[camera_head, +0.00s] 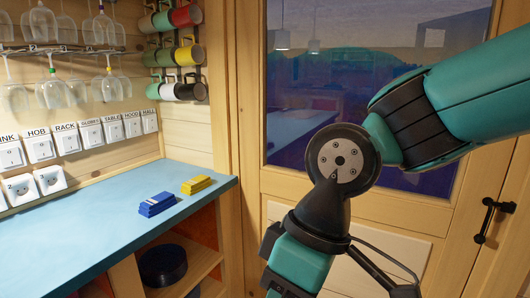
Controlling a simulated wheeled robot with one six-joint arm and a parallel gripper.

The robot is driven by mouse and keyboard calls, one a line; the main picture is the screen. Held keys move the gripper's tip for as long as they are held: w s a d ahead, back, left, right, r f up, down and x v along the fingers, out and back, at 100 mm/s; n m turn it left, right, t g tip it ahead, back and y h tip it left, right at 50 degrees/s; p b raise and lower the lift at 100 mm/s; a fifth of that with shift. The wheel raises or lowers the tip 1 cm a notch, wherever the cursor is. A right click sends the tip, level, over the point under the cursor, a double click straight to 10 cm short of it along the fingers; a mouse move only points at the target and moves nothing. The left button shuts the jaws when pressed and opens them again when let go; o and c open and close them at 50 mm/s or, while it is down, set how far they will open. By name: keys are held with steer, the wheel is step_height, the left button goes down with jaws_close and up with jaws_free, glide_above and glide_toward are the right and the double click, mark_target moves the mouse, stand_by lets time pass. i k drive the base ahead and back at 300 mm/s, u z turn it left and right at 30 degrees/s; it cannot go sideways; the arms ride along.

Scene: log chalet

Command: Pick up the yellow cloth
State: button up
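The yellow cloth (196,185) looks like a small folded stack. It lies on the blue worktop (95,232) near its right end. My teal arm crosses the right half of the view and runs down to the bottom edge, to the right of the worktop and apart from the cloth. My gripper is out of the picture, so its fingers and anything in them are hidden.
A blue folded stack (157,204) lies just left of and nearer than the yellow cloth. Mugs (188,54) hang on the wall above, and glasses (52,92) hang at left. A dark round pot (163,266) sits on the shelf below. A glazed door (310,185) stands behind my arm.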

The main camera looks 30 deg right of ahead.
mark_target(191, 187)
steer(key=k, duration=0.45)
steer(key=z, duration=0.7)
steer(key=i, duration=1.65)
steer(key=u, duration=0.75)
steer(key=i, duration=0.65)
steer(key=u, duration=0.5)
